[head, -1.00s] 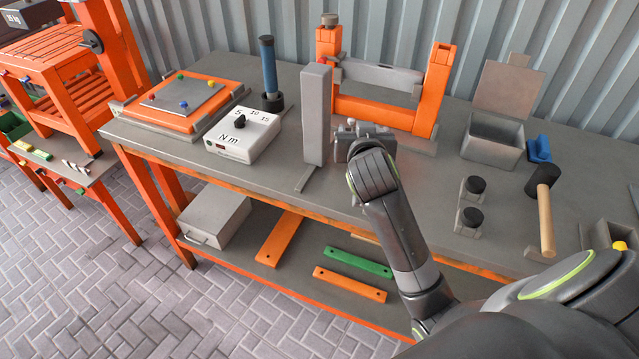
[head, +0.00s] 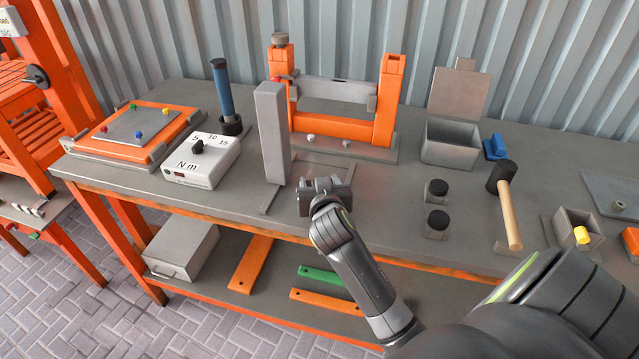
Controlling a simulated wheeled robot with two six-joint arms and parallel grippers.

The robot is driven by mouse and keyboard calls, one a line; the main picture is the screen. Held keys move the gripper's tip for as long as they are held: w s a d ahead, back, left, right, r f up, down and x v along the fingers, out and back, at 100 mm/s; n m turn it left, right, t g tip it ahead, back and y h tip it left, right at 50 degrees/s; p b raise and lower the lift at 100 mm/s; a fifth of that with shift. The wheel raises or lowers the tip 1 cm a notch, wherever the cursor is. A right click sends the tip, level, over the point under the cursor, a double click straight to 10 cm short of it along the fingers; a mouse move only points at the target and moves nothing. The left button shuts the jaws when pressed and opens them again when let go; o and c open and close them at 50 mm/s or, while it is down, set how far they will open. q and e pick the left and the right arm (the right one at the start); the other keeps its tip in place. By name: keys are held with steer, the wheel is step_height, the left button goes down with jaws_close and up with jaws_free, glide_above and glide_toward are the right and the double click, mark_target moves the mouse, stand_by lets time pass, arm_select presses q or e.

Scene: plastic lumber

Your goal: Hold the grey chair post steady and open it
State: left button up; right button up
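The grey chair post (head: 272,135) stands upright on the workbench left of centre in the head view. It is a plain, square-sided column, and nothing is gripping it. My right gripper (head: 324,184) is just right of the post and nearer the bench front, apart from it, low over the bench top. Its fingers point away from the camera and are partly hidden by its own body, so their opening is unclear. My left gripper is out of view.
An orange frame (head: 390,100) with a grey crossbar stands behind the post. A torque unit (head: 202,160) and a blue-handled tool (head: 223,90) are left. Black-capped pieces (head: 436,190), a mallet (head: 509,205) and an open grey box (head: 450,147) are right.

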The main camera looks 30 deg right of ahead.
steer(key=shift+f, duration=0.1)
steer(key=shift+f+b, duration=0.3)
steer(key=shift+f, duration=0.25)
steer(key=o, duration=1.1)
